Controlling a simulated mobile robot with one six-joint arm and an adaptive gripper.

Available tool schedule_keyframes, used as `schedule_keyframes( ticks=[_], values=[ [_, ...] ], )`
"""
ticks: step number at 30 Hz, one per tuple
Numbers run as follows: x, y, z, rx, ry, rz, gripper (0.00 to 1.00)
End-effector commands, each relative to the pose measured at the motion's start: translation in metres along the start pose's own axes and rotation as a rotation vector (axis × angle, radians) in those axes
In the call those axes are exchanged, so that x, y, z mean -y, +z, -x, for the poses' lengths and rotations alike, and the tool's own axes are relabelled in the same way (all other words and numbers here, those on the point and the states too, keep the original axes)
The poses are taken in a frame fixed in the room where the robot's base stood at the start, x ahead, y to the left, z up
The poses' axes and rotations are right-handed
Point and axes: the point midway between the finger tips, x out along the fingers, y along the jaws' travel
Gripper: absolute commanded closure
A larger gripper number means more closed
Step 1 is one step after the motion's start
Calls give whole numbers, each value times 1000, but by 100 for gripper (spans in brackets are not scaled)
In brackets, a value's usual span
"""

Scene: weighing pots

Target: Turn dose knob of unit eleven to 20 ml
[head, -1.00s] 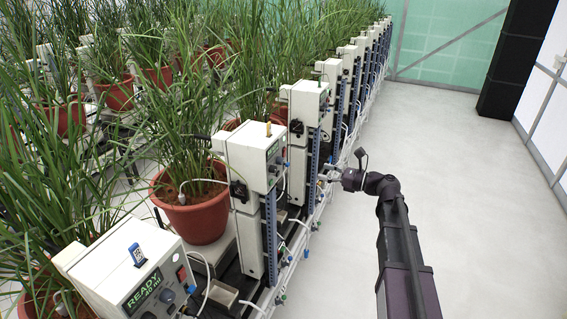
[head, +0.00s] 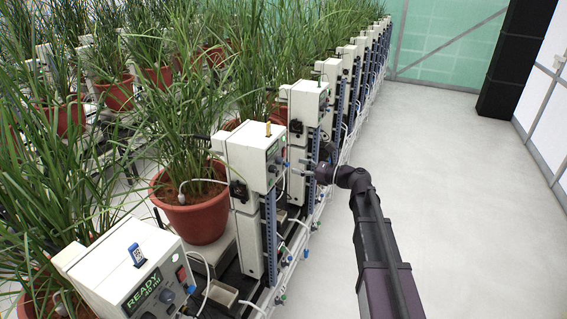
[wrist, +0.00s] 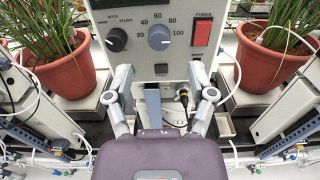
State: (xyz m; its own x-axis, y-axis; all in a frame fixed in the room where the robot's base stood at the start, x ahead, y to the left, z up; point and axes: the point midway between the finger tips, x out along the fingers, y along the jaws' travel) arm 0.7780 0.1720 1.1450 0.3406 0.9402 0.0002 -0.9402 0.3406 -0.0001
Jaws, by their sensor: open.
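The wrist view shows a cream control unit (wrist: 180,70) with its front panel facing me. Its large grey dose knob (wrist: 159,38) has a printed scale around it with 20, 40, 60, 80 and 100. I cannot clearly tell where the knob points. My gripper (wrist: 160,96) is open and empty, its fingers spread below the knob and apart from it. In the head view my gripper (head: 300,168) is beside the front of the unit with a yellow tag (head: 255,148). No unit number is readable.
A smaller selector knob (wrist: 116,40) is left of the dose knob, a red power switch (wrist: 203,31) right. Cables and a blue post (wrist: 153,105) stand below the panel. Potted plants (head: 190,212) line the row. The aisle floor (head: 460,200) is clear.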

Motion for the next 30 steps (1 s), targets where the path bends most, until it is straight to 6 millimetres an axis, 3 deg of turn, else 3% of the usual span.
schedule_keyframes(
  ticks=[6,12,25,26,30],
  values=[
    [1,0,-32,0,1,0,29],
    [0,0,-49,0,1,0,29],
    [0,0,-56,0,0,0,29],
    [0,0,-56,0,0,0,32],
    [0,0,-55,0,0,0,74]
  ],
)
